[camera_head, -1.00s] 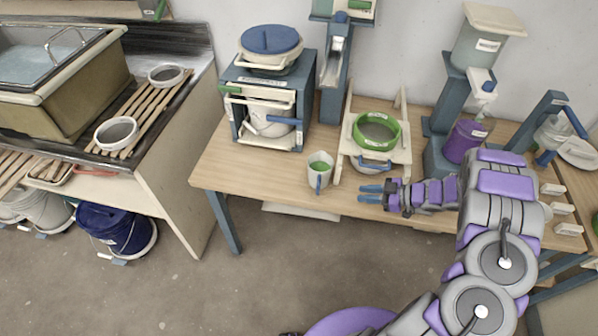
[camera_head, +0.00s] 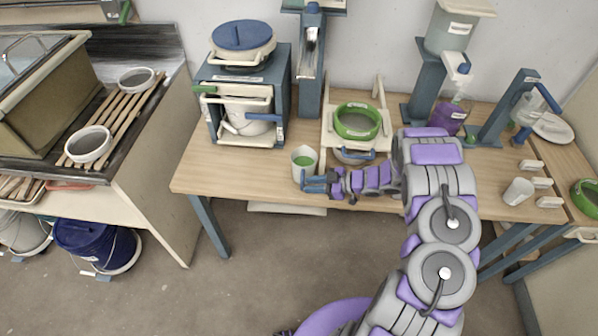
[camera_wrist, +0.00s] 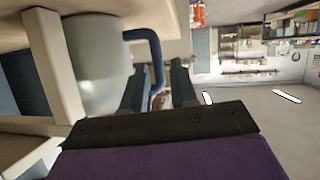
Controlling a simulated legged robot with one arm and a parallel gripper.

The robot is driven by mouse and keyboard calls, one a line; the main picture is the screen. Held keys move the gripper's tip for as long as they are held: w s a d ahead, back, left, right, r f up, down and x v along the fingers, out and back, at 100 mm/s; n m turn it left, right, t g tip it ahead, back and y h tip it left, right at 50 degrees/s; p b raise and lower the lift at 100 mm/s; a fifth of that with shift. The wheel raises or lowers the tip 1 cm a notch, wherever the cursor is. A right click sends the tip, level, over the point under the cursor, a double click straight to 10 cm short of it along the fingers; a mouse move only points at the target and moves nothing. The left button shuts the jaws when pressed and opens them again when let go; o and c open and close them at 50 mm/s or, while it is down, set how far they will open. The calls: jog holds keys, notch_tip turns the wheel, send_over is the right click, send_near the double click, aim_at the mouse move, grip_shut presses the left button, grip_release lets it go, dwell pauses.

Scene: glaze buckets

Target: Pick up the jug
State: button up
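The jug (camera_head: 304,160) is a pale cup with green contents and stands upright near the table's front edge. In the wrist view the jug (camera_wrist: 98,65) is a grey-white body at the left, with its blue handle (camera_wrist: 155,45) curving out to the right. My gripper (camera_head: 310,183) is at the front of the jug, at the handle side. In the wrist view my gripper (camera_wrist: 160,75) has its two dark fingers apart, with the handle's lower part between them. I see a gap beside the handle. In the head view my fingers hide most of the handle.
A rack with a green-rimmed sieve (camera_head: 357,122) stands just right of the jug. A blue frame with a white bucket (camera_head: 248,115) stands behind it to the left. A small pale cup (camera_head: 518,191) is farther right. The table (camera_head: 230,180) is bare left of the jug.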

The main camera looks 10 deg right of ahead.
aim_at(301, 185)
jog(key=shift+w+d+f, duration=0.2)
jog(key=shift+w+f+b, duration=0.2)
jog(key=shift+w+b, duration=0.05)
jog(key=shift+b, duration=0.05)
jog(key=x, duration=0.4)
jog(key=shift+s+a+r, duration=0.15)
jog(key=shift+a+r, duration=0.15)
jog(key=shift+a, duration=0.5)
jog(key=d, duration=0.2)
jog(key=shift+d, duration=0.35)
grip_shut()
jog(key=shift+a, duration=1.1)
jog(key=shift+d, duration=0.9)
jog(key=shift+a, duration=0.6)
